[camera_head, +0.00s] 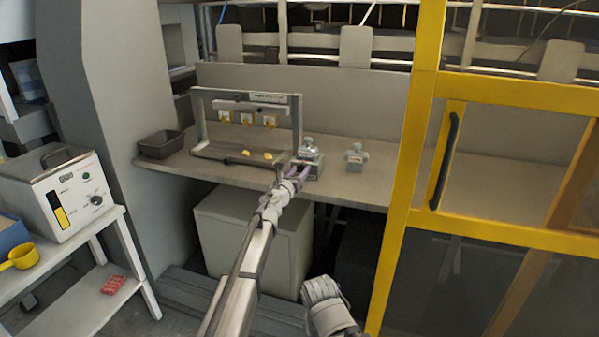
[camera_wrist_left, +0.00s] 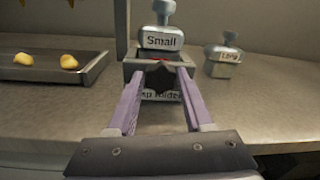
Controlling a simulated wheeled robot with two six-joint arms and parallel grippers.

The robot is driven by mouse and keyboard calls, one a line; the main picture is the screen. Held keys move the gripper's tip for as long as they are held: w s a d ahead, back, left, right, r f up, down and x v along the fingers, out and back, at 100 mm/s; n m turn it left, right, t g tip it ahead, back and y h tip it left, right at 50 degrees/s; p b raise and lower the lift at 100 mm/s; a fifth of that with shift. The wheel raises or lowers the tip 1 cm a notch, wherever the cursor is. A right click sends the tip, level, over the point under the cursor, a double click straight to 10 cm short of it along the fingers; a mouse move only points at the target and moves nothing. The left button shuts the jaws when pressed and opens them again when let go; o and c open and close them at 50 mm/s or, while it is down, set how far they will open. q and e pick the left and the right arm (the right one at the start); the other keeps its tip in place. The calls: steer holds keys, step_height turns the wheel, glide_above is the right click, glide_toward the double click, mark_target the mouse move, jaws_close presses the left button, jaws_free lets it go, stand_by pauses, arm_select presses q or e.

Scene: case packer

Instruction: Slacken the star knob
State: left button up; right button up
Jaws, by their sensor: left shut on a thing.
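My left gripper (camera_head: 299,170) reaches the worktop at the stand of a grey block marked "Small" (camera_head: 308,148). In the left wrist view, its two purple fingers (camera_wrist_left: 160,70) close in on the front of this stand, just below the "Small" block (camera_wrist_left: 161,38). A dark shape with a red edge (camera_wrist_left: 158,77) sits between the fingers, at the star knob's apparent place. A holder label shows low between the fingers. My right gripper is not in view; only a grey part of an arm shows at the bottom.
A second grey block, labelled "Long" (camera_head: 355,157), stands to the right. A metal frame (camera_head: 297,125) with yellow tags and a tray of yellow pieces (camera_wrist_left: 68,61) is to the left. A dark bin (camera_head: 161,146) is further left. A yellow guard post (camera_head: 405,170) rises at right.

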arm_select(q)
jaws_close()
